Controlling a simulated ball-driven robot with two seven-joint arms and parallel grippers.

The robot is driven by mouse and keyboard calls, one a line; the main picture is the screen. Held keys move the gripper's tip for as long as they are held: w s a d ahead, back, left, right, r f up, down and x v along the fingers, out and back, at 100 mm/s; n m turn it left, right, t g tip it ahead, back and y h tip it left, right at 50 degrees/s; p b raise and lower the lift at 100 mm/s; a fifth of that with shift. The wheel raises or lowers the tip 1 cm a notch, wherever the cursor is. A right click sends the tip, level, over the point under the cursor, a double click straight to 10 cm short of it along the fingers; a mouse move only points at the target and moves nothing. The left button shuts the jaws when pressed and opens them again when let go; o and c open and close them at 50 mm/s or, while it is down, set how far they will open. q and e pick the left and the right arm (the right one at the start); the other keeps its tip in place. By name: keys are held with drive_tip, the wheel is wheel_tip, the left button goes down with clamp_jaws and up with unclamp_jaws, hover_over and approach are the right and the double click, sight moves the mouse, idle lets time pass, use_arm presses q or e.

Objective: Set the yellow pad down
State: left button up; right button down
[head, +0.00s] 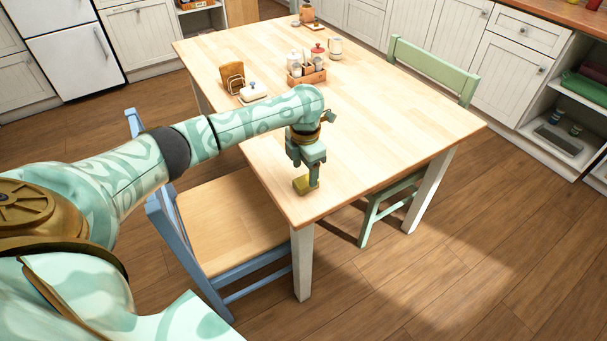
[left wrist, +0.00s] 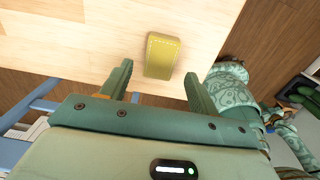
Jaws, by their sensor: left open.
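The yellow pad (head: 305,185) rests on the wooden table (head: 390,130) near its front corner in the head view. In the left wrist view the pad (left wrist: 162,56) lies between and just beyond the fingertips, with bare table around it on the left. My left gripper (head: 307,176) is directly over the pad, pointing down. Its two fingers (left wrist: 158,80) are spread apart in the left wrist view, with a gap on either side of the pad. The head view does not show my right gripper.
A blue chair (head: 225,220) stands at the table's left side and a green chair (head: 435,70) at its right. A wooden caddy (head: 307,75), a white butter dish (head: 253,92) and a toast rack (head: 232,77) stand farther back. The right part of the tabletop is clear.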

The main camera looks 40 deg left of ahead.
sight(305, 181)
use_arm(q)
wheel_tip(305, 181, up, 8)
drive_tip(key=p, duration=0.2)
drive_tip(key=shift+r+p, duration=0.15)
drive_tip(key=shift+p, duration=0.25)
use_arm(e)
drive_tip(key=r, duration=0.1)
drive_tip(key=w+r, duration=0.1)
drive_tip(key=r, duration=0.1)
drive_tip(key=shift+w+r, duration=0.1)
drive_tip(key=shift+r, duration=0.1)
